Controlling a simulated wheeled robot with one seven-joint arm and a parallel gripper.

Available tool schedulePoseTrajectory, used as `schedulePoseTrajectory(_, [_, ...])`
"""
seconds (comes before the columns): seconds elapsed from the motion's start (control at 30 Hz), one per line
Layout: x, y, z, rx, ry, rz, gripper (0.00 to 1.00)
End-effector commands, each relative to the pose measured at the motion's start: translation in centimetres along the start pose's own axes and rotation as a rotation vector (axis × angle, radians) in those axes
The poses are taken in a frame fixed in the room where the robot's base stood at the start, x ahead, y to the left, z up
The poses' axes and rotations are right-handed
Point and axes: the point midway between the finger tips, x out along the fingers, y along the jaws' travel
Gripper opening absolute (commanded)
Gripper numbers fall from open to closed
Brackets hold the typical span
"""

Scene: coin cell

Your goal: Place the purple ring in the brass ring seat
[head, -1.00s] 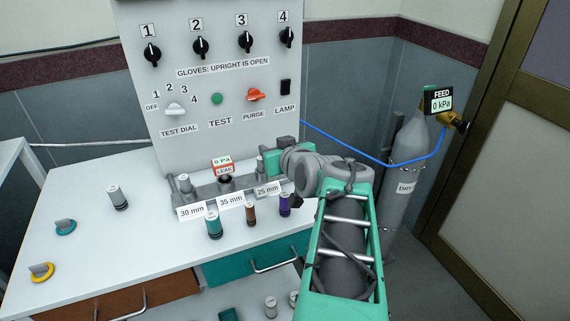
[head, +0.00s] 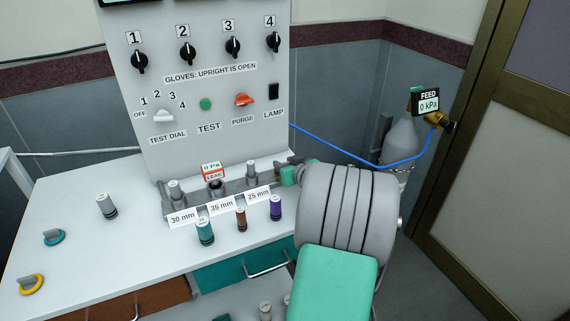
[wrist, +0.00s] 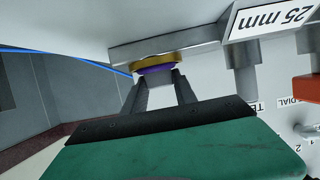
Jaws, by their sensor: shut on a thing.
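The purple ring (wrist: 158,69) shows in the wrist view at the tips of my gripper (wrist: 160,79), which is shut on its pale grip tab. The brass ring seat (wrist: 157,59) lies right against the purple ring, at the end of a grey rack. In this upside-down view the ring appears over the seat. I cannot tell whether it is fully down in it. In the head view my gripper (head: 289,174) is at the right end of the rack, mostly hidden by my arm. The purple ring and the seat are hidden there.
The grey rack (head: 232,188) has size labels and a leak gauge (head: 213,171). Teal (head: 205,232), brown (head: 241,219) and purple (head: 276,207) cylinders stand before it. A teal ring (head: 54,237) and a yellow ring (head: 30,284) lie on the bench at left. The control panel rises behind.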

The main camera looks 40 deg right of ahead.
Motion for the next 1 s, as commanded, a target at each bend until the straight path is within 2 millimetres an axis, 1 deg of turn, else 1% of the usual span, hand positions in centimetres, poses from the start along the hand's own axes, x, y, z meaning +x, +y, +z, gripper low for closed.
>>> schedulePoseTrajectory(0.2, [0.1,0.0,0.3,0.0,0.0,0.0,0.0])
schedulePoseTrajectory(0.23, [0.0,0.0,0.1,0.0,0.0,0.0,0.36])
schedulePoseTrajectory(0.47, [0.0,-0.1,0.1,0.0,-0.001,-0.001,0.55])
schedulePoseTrajectory(0.67, [0.0,-0.1,0.1,0.0,-0.001,-0.001,0.55])
schedulePoseTrajectory(0.77, [-0.1,0.0,-0.2,0.0,0.0,-0.001,0.55])
schedulePoseTrajectory(0.87, [-1.3,0.1,-0.1,0.002,0.0,0.002,0.55])
schedulePoseTrajectory(0.97, [-3.5,0.1,-0.2,0.0,0.002,0.004,0.55])
schedulePoseTrajectory(1.0, [-4.6,0.2,-0.2,0.001,0.001,0.006,0.55])
